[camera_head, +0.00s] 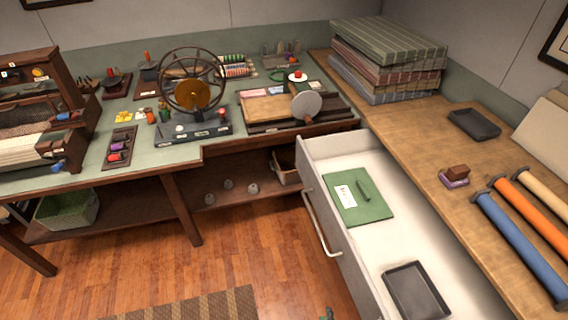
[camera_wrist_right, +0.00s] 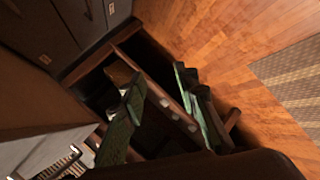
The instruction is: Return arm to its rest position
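My right gripper shows in the head view (camera_head: 327,314) only as a small greenish tip at the bottom edge, over the floor in front of the open drawer. In the right wrist view its two green fingers (camera_wrist_right: 158,76) stand apart with nothing held between them. Beyond them are a dark wooden under-shelf and the wood floor. The rest of my right arm is out of the head view. My left gripper is in neither view.
A white drawer (camera_head: 405,232) with a metal handle (camera_head: 322,225) stands open, holding a green mat (camera_head: 375,208) and a dark tray (camera_head: 415,292). The wooden counter (camera_head: 420,125) carries stacked fabrics (camera_head: 388,60) and colored rolls. A green-topped bench (camera_head: 80,170) holds a wheel device (camera_head: 192,85).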

